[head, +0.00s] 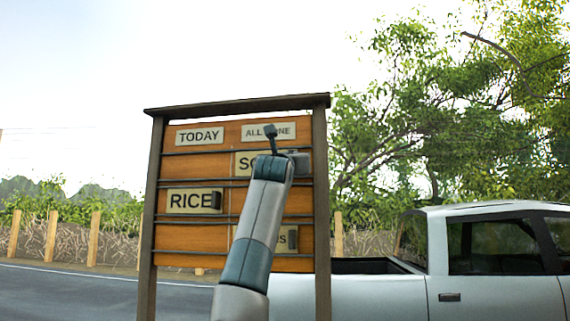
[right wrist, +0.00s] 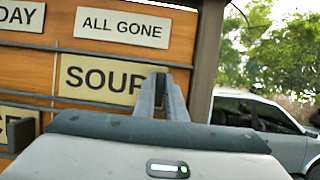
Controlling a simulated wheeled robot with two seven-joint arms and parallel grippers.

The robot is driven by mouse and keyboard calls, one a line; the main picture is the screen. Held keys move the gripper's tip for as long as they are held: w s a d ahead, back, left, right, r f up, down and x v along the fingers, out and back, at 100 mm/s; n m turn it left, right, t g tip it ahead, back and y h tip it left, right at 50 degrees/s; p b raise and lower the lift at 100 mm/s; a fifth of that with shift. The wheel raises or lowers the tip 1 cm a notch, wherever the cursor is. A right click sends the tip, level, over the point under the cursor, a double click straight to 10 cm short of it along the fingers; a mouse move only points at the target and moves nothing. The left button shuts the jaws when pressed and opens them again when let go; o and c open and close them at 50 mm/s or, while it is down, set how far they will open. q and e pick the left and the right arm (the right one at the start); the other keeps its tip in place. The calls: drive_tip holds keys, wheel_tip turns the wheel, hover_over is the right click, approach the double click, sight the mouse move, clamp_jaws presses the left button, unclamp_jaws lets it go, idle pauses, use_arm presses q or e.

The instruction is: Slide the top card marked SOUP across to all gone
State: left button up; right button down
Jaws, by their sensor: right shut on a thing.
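The SOUP card (right wrist: 98,80) is a cream plate with dark letters on the top rail of an orange wooden board (head: 195,168). It sits in the right column, under the ALL GONE label (right wrist: 122,27). In the head view the SOUP card (head: 243,163) is partly hidden by my right arm. My right gripper (right wrist: 172,98) is shut on the dark knob (right wrist: 161,82) at the card's right end, close to the board's right post. The TODAY label (head: 200,136) heads the left column, and the top rail below it is empty. My left gripper is out of view.
The RICE card (head: 190,201) sits on the middle rail in the left column. Another card (head: 292,239), mostly hidden by my arm, is low in the right column. The right post (head: 321,200) stands beside my gripper. A silver pickup (head: 480,260) stands behind at right.

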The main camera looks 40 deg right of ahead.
drive_tip(key=shift+s+d, duration=0.1)
drive_tip(key=c, duration=1.8)
unclamp_jaws()
drive_tip(key=shift+s, duration=0.1)
drive_tip(key=shift+s+d, duration=0.1)
drive_tip(key=shift+d, duration=0.05)
drive_tip(key=shift+a, duration=0.2)
